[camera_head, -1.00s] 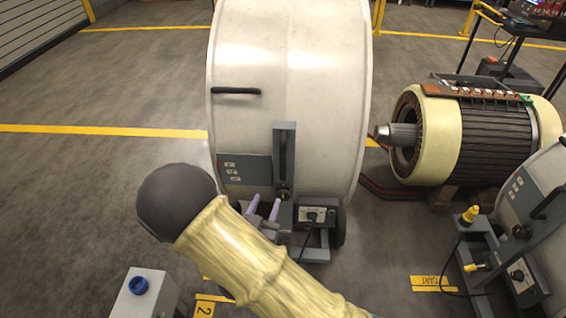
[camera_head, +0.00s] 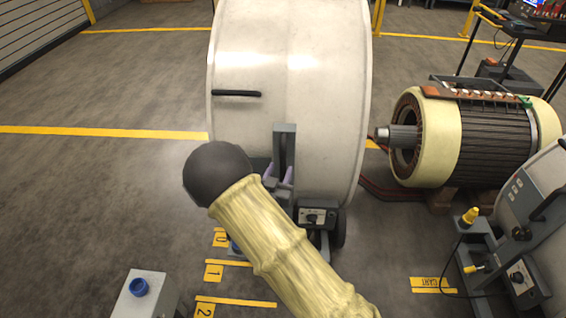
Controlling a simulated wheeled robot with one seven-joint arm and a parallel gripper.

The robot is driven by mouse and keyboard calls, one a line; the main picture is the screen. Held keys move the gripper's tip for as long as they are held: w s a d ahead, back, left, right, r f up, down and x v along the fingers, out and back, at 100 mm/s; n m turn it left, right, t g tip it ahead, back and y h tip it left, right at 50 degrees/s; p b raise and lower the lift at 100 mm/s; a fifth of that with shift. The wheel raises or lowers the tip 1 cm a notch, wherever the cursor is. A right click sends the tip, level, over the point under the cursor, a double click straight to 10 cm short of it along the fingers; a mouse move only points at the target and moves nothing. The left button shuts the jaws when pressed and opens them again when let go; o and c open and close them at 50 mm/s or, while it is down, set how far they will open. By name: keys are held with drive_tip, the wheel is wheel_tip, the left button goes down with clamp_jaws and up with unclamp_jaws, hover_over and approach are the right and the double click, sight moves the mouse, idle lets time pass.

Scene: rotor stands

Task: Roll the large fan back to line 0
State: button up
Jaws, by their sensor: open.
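The large fan (camera_head: 320,90) is a big pale drum with a side handle, standing upright in the middle on a wheeled base. A grey upright bracket with a dark grip (camera_head: 284,145) rises on its near side. My gripper (camera_head: 278,176) shows as two purple fingertips, open, at the lower part of this bracket; I cannot tell whether they touch it. My arm hides the gripper body and part of the fan's base. Yellow floor lines carry the labels 0 (camera_head: 221,238), 1 (camera_head: 213,272) and 2 (camera_head: 205,310). Line 0 is beside the fan's base and partly hidden.
A grey box with a blue button (camera_head: 138,287) stands at the lower left. A large motor stator (camera_head: 480,140) lies right of the fan. A second drum unit on a stand (camera_head: 535,215) is at the right edge. The floor at left is clear.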

sight(282, 166)
drive_tip(key=x, duration=0.4)
drive_tip(key=shift+w, duration=0.1)
clamp_jaws()
